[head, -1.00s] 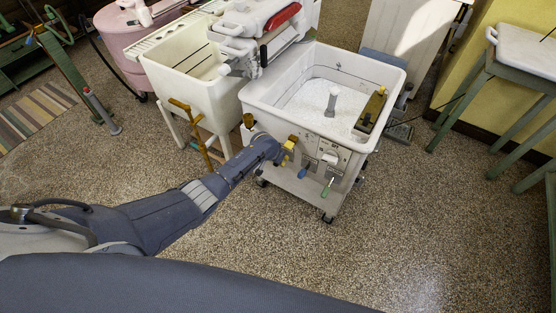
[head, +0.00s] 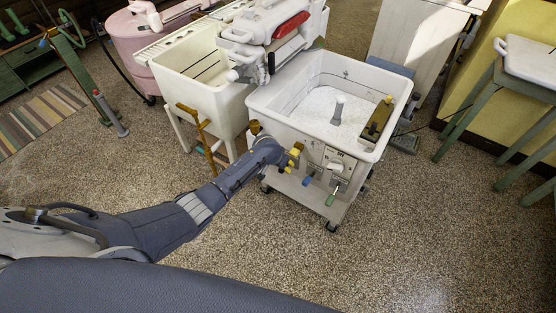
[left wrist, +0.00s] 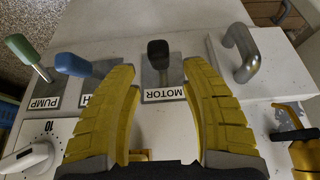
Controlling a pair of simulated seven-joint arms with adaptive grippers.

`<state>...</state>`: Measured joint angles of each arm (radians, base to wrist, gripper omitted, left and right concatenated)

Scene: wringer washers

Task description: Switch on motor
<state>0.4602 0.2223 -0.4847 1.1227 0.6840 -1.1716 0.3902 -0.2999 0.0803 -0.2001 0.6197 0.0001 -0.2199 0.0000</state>
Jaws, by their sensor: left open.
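The motor switch is a lever with a black knob (left wrist: 158,52) on a metal plate, above a label reading MOTOR (left wrist: 164,94) in the left wrist view. My left gripper (left wrist: 159,70) is open, with one yellow finger on each side of the lever's lower part. The knob shows beyond the fingertips; I cannot tell whether they touch it. In the head view my left gripper (head: 293,158) is at the front panel of the white square washer (head: 371,147), hiding the motor lever there. My right gripper is not in view.
A blue-handled lever (left wrist: 74,65) and a green-handled PUMP lever (left wrist: 20,48) stand left of the gripper. A metal handle (left wrist: 241,50) is close on the right, and a white dial (left wrist: 30,158) is lower left. A cream sink (head: 206,105) stands beside the washer.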

